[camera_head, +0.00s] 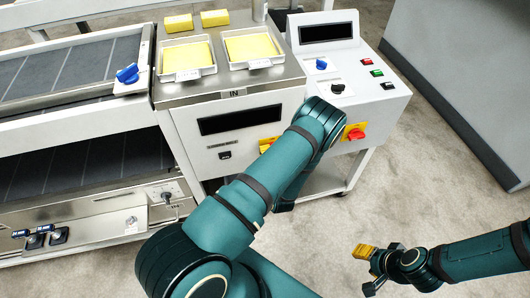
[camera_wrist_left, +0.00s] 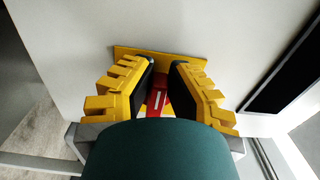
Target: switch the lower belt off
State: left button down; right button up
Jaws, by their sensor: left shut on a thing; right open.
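In the left wrist view my left gripper (camera_wrist_left: 160,85) is shut on a red switch handle (camera_wrist_left: 157,99). Its yellow ribbed fingers stand on both sides of the handle, in front of a yellow backing plate (camera_wrist_left: 160,57) on a pale panel. In the head view this gripper is hidden behind my left arm, with only a bit of yellow showing on the machine front. The lower belt (camera_head: 85,165) is dark and lies under the upper belt (camera_head: 60,70) at left. I cannot tell whether it runs. My right gripper (camera_head: 372,269) is open and empty above the floor.
A second red-on-yellow switch (camera_head: 355,132) sits on the control box's front, right of my left arm. A blue knob (camera_head: 127,73) is by the upper belt; blue-handled parts (camera_head: 33,237) are at lower left. Two trays (camera_head: 186,75) (camera_head: 275,61) stand on the machine.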

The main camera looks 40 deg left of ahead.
pick_arm(q)
jog(key=shift+w+d+r, duration=0.1)
jog(key=shift+w+d, duration=0.05)
jog(key=shift+w, duration=0.15)
jog(key=c, duration=0.9)
grip_release()
jog(key=shift+s, duration=0.1)
jog(key=v, duration=1.2)
